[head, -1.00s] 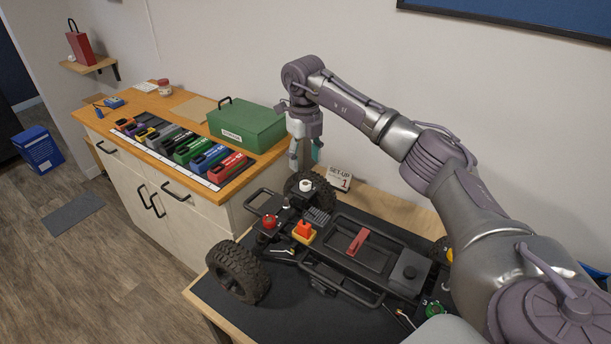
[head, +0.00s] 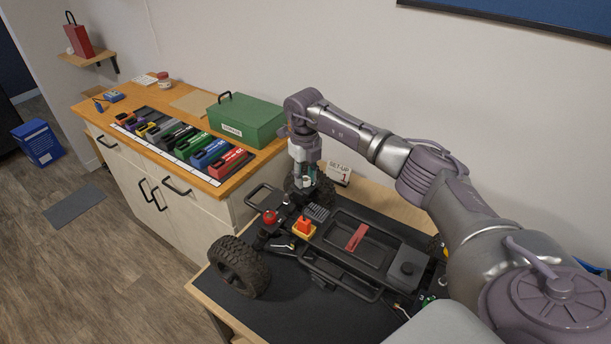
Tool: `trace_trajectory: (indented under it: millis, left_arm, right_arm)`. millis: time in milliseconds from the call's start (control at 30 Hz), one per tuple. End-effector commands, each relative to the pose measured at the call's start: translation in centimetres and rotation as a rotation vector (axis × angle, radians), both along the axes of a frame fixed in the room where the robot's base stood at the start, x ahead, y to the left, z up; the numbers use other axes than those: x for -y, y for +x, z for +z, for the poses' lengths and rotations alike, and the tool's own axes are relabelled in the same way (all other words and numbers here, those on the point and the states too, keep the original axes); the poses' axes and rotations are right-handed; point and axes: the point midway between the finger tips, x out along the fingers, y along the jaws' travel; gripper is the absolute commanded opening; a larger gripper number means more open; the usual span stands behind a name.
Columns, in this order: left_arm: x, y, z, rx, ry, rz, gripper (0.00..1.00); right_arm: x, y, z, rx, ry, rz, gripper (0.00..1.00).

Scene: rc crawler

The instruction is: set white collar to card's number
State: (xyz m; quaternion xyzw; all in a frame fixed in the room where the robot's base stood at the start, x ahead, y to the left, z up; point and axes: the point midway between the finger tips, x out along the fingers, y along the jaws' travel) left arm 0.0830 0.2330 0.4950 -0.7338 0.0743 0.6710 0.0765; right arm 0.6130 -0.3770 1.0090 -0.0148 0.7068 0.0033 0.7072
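The rc crawler (head: 352,245) stands on a black mat on the bench. Its white collar (head: 305,182) sits at the far front corner near the far wheel and is mostly hidden by my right gripper. My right gripper (head: 305,180) points down at the white collar, with its fingers around or just above it; I cannot tell whether they touch it. A red collar (head: 269,216) sits at the near front corner. The set-up card (head: 339,174) stands behind the crawler and reads "SET-UP" with a red 1. My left gripper is not in view.
A wooden-topped cabinet (head: 235,192) at the left holds a green box (head: 246,120) and a row of coloured packs (head: 187,142). An orange-and-yellow part (head: 303,228) is on the crawler. A black wheel (head: 239,266) is at the near front. The wall is close behind the bench.

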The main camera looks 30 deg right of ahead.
Motion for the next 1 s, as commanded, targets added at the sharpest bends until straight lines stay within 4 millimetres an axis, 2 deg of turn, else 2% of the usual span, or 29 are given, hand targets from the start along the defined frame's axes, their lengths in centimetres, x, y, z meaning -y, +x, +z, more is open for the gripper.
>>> trace_trajectory:
  millis: [33,133,167,567,1000]
  left_arm:
    - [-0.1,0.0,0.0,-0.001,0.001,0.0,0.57]
    - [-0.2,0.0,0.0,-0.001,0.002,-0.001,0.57]
    - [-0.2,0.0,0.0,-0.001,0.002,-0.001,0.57]
    - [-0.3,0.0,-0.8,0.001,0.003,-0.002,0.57]
    - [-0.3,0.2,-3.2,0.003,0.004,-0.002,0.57]
  right_arm:
    - [0.0,0.0,0.0,0.0,0.0,0.0,0.18]
    - [0.0,0.0,0.0,0.0,0.0,0.0,0.02]
    - [0.0,0.0,0.0,0.0,0.0,0.0,0.0]
    - [0.0,0.0,-0.1,0.001,-0.002,0.078,0.0]
    - [0.1,0.0,-0.2,0.005,-0.011,0.44,0.0]
